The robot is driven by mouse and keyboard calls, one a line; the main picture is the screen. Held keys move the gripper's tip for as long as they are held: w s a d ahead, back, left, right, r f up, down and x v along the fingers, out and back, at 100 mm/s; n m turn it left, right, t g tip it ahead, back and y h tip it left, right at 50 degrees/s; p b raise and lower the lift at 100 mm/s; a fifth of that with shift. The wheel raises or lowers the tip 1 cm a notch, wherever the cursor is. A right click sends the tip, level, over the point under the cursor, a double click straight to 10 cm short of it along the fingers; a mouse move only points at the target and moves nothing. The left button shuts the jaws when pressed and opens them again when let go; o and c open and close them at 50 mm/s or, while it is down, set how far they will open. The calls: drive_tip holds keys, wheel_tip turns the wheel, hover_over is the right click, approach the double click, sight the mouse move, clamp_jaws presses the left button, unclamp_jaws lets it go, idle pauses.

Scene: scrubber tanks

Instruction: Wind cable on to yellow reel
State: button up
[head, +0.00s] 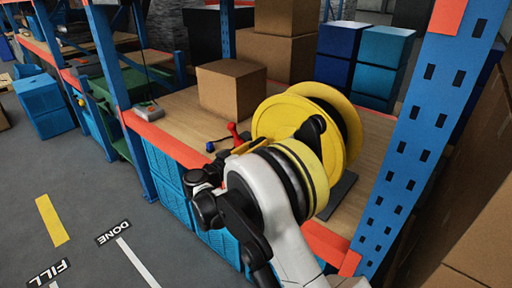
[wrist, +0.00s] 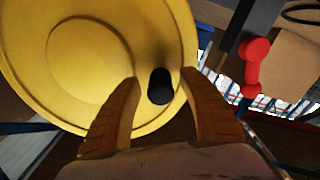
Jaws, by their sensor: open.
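The yellow reel (head: 285,118) stands on the wooden shelf in the head view, partly hidden behind my arm. In the wrist view its broad round face (wrist: 150,40) fills the left and middle. A black crank knob (wrist: 160,86) sticks out from the face toward the camera. My gripper (wrist: 162,76) is open, with one orange-brown finger on each side of the knob. I cannot tell whether either finger touches it. In the head view the fingertips are mostly hidden by my arm. A thin dark cable loop (wrist: 302,14) shows at the top right of the wrist view.
A red handle (wrist: 256,68) is right of the reel; it also shows in the head view (head: 236,133), near a small blue knob (head: 210,147). A cardboard box (head: 230,90) stands behind. A blue rack post (head: 425,130) bounds the right.

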clamp_jaws()
drive_tip(key=shift+r, duration=0.1)
drive_tip(key=shift+a+r+m+p, duration=0.1)
drive_tip(key=shift+r+m+p, duration=0.45)
drive_tip(key=shift+r+m, duration=0.45)
drive_tip(key=r+m+p, duration=0.1)
drive_tip(key=r+m, duration=0.1)
drive_tip(key=d+r+m, duration=0.1)
drive_tip(key=r+m, duration=0.1)
drive_tip(key=s+r+m+p, duration=0.1)
drive_tip(key=r+m, duration=0.1)
drive_tip(key=shift+d+p, duration=0.15)
drive_tip(key=shift+p, duration=0.2)
drive_tip(key=d+r+m, duration=0.1)
drive_tip(key=m, duration=0.1)
drive_tip(key=s+d+r+m+p, duration=0.1)
drive_tip(key=s+d+r+m, duration=0.1)
drive_tip(key=m, duration=0.1)
drive_tip(key=shift+s+r+m, duration=0.15)
drive_tip(key=shift+r+m, duration=0.15)
drive_tip(key=shift+r, duration=0.05)
drive_tip(key=d+m, duration=0.1)
drive_tip(key=s+d+r+m, duration=0.1)
drive_tip(key=shift+s+m+p, duration=0.3)
drive_tip(key=shift+m, duration=0.1)
drive_tip(key=shift+s+d+r, duration=0.15)
drive_tip(key=shift+s+d, duration=0.2)
drive_tip(key=shift+d, duration=0.2)
drive_tip(key=shift+s+d, duration=0.15)
